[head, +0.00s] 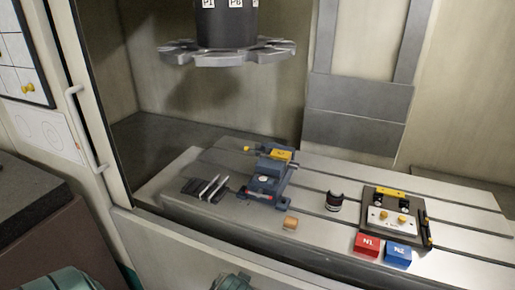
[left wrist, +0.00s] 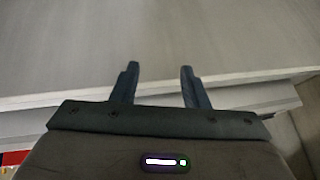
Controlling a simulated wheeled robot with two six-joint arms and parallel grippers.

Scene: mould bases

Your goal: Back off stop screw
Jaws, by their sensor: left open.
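I cannot tell for sure which part is the stop screw. A blue vise (head: 265,184) stands on the slotted machine table (head: 232,225), with a yellow piece marked with dark letters (head: 281,154) on top. A small yellow-tipped rod (head: 248,149) sticks out at the vise's upper left. A dark fixture plate (head: 424,218) at the right bears a white plate with two yellow knobs (head: 392,218). Small yellow parts sit on its right edge (head: 429,227). My left gripper (left wrist: 158,80) is open and empty in the left wrist view, facing a plain grey surface. My right gripper is not seen.
A red block N1 (head: 367,244) and a blue block N2 (head: 398,256) lie at the table front. A dark cup-like part (head: 334,201), an orange-brown block (head: 290,223) and thin metal bars (head: 209,188) are nearby. A tool carousel (head: 227,55) hangs above.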

